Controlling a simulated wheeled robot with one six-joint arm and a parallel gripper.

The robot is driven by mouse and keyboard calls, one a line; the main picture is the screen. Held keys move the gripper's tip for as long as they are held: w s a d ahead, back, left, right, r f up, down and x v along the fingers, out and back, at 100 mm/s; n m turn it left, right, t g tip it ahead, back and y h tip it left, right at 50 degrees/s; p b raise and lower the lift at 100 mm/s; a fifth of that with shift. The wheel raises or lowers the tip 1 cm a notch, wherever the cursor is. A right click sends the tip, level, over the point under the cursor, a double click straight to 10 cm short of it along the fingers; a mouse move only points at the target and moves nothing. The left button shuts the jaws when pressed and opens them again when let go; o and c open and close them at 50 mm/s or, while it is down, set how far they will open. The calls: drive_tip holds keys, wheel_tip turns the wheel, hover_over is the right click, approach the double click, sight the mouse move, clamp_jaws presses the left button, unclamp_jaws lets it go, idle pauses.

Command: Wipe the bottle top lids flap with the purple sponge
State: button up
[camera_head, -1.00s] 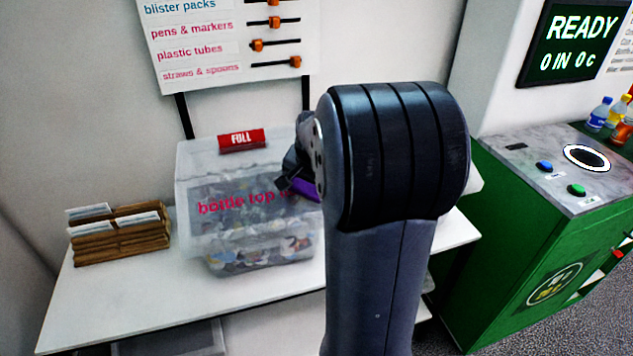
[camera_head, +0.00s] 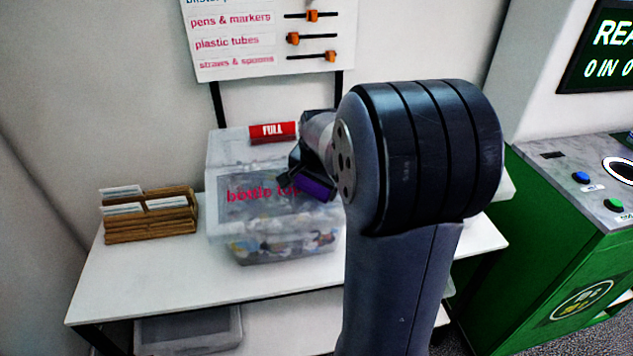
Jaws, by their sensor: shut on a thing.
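My gripper (camera_head: 300,180) is shut on the purple sponge (camera_head: 316,186). It holds the sponge in front of the upper right part of the clear box, over the right end of the red lettering. The box's flap (camera_head: 245,190) carries the words "bottle top", and the rest of the label is hidden behind the gripper and my arm. The clear box (camera_head: 225,228) stands on the white table with many small lids (camera_head: 285,246) inside. I cannot tell whether the sponge touches the flap.
A red "FULL" tag (camera_head: 273,132) sits on top of the box. A wooden card holder (camera_head: 150,222) stands left on the white table (camera_head: 130,272). A sign board with orange sliders (camera_head: 275,35) is behind. A green machine (camera_head: 555,250) stands right. Another clear bin (camera_head: 190,330) is below the table.

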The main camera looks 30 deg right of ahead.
drive_tip(key=shift+p+v, duration=1.95)
drive_tip(key=shift+v, duration=1.1)
drive_tip(key=shift+r, duration=0.1)
drive_tip(key=p+v, duration=0.2)
drive_tip(key=shift+s+r, duration=0.2)
drive_tip(key=shift+r, duration=0.1)
drive_tip(key=w+f+b, duration=0.1)
drive_tip(key=f, duration=0.1)
drive_tip(key=w+d+f+b, duration=0.1)
drive_tip(key=w+f, duration=0.1)
drive_tip(key=shift+b, duration=0.3)
drive_tip(key=shift+w+d+f+b, duration=0.2)
drive_tip(key=shift+w+f+b, duration=0.2)
drive_tip(key=shift+w+f, duration=0.4)
